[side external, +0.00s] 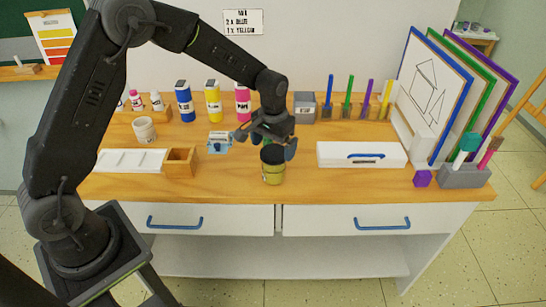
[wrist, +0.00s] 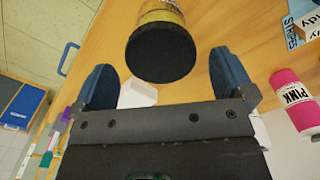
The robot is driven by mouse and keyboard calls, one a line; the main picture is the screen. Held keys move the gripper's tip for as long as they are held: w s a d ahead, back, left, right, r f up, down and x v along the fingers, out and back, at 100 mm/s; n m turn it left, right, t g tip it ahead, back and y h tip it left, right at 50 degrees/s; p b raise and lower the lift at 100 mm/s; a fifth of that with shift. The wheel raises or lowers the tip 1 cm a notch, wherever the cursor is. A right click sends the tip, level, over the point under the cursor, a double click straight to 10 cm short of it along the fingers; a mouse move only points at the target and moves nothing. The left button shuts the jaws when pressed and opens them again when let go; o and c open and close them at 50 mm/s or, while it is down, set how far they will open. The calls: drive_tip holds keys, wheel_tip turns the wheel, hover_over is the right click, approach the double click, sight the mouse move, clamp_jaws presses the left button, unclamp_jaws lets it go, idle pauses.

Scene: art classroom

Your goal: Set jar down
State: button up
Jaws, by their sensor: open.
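The jar (side external: 272,173) is yellow-green with a dark top and stands upright on the wooden table near its front edge. In the wrist view its dark round top (wrist: 160,52) shows just beyond the fingers, with part of the yellow body (wrist: 163,12) behind it. My gripper (side external: 266,147) is open just above the jar, with its two fingers (wrist: 162,66) spread to either side of the jar and a gap on each side. The jar's base is out of frame in the wrist view.
A small blue-and-white item (side external: 219,141) and a wooden box (side external: 181,161) lie left of the jar. A white box with a blue handle (side external: 361,155) lies to the right. Blue, yellow and pink (side external: 243,103) bottles stand behind. The table front around the jar is clear.

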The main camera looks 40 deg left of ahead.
wheel_tip(320, 180, up, 7)
drive_tip(key=shift+f, duration=0.1)
drive_tip(key=s+r+t, duration=0.2)
drive_tip(key=s+r, duration=0.4)
drive_tip(key=r, duration=0.2)
drive_tip(key=s+r+m+t, duration=0.1)
drive_tip(key=s+r, duration=0.1)
drive_tip(key=s, duration=0.8)
drive_tip(key=s+r+t, duration=0.2)
drive_tip(key=s, duration=0.8)
drive_tip(key=shift+s+d+r+m+t, duration=0.3)
drive_tip(key=shift+s+r+m, duration=0.05)
drive_tip(key=shift+s+m, duration=0.05)
